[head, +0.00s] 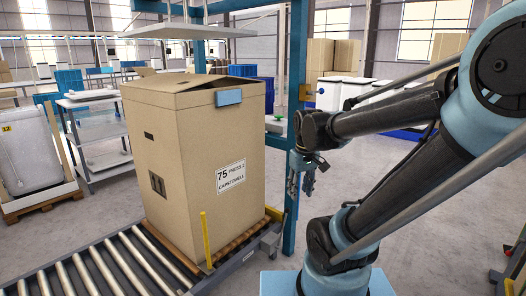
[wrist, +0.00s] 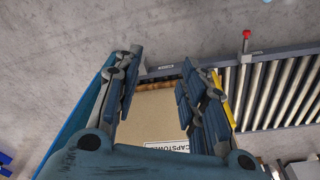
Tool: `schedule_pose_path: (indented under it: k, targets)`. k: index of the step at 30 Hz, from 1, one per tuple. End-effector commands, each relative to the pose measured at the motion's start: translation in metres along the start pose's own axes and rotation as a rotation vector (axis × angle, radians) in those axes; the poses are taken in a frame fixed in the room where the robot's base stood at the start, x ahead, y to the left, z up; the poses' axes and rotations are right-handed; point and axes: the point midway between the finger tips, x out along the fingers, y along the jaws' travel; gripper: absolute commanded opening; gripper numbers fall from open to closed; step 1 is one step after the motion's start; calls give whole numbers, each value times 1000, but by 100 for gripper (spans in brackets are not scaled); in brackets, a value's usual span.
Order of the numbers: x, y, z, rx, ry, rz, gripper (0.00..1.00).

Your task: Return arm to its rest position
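My gripper (head: 302,183) hangs at the end of my arm, to the right of a tall cardboard box in the head view and apart from it. In the wrist view my gripper (wrist: 158,90) has its two blue-padded fingers spread wide with nothing between them. The cardboard box (head: 180,185) stands upright on a roller conveyor, with a printed label on its side and a light blue piece at its top edge. Part of the box (wrist: 160,115) shows beyond the fingers in the wrist view. My arm is bent, with its upper links reaching in from the right.
The roller conveyor (head: 90,272) runs along the lower left, with a yellow post (head: 206,240) beside the box. A blue upright frame (head: 297,100) stands behind my gripper. A metal shelf table (head: 98,135) is at the left. Grey floor (head: 420,232) is open around my arm.

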Motion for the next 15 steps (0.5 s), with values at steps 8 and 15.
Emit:
schedule_pose_path:
  k: [8,15]
  targets:
    - [15,16,62,205,24,23,38]
    - [31,21,99,341,43,39,38]
